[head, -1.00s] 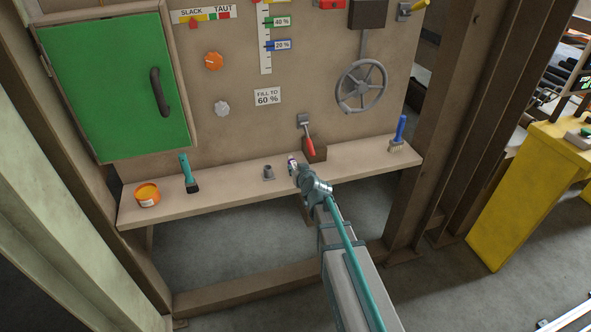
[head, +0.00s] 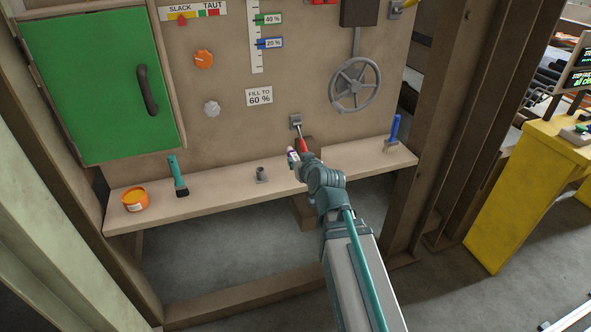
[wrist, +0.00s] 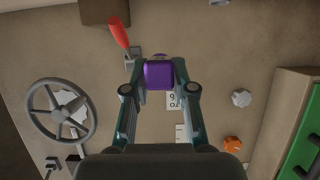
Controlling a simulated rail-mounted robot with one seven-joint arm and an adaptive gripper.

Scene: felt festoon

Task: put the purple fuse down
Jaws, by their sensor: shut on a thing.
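The purple fuse (wrist: 159,75) is held between the two fingers of my gripper (wrist: 160,88) in the wrist view, with its purple end facing the camera. In the head view, the fuse (head: 293,156) shows small, with a pale and purple body, at the tip of my gripper (head: 298,160). My gripper is shut on it. It appears in front of the shelf (head: 225,183), near the red-handled lever. My arm hides part of the shelf. I cannot tell how far the fuse is from the shelf or panel.
On the shelf are an orange tin (head: 134,199), a teal brush (head: 178,178), a small grey socket (head: 262,175) and a blue brush (head: 394,131). A red-handled lever (wrist: 119,33) and a handwheel (head: 356,85) are on the panel. Shelf space between teal brush and socket is clear.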

